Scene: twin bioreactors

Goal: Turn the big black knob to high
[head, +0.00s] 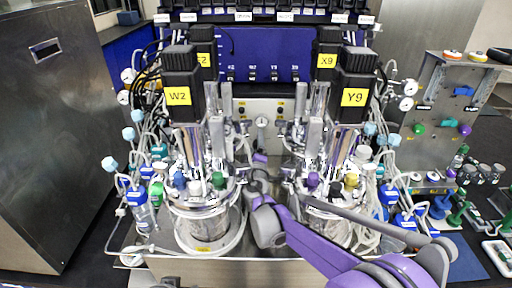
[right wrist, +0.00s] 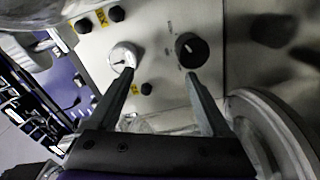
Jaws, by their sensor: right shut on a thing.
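The big black knob (right wrist: 191,49) is on a pale metal panel in the right wrist view, with a light pointer mark on its face. My right gripper (right wrist: 158,74) points at this panel. Its fingers are some way apart, and I cannot make out what it is shut on. The tip of its right finger shows just below the knob, overlapping its lower edge or nearly so; contact cannot be told. The left finger's tip shows by a round white gauge (right wrist: 124,56). In the head view the right gripper (head: 259,178) is low between the two reactors. My left gripper is not in view.
The left reactor (head: 208,222) and right reactor (head: 335,228) stand close on both sides of my right gripper, with tubes and bottles around them. Smaller black knobs (right wrist: 117,14) are on the panel. A curved metal rim (right wrist: 262,112) is close at the right of the wrist view.

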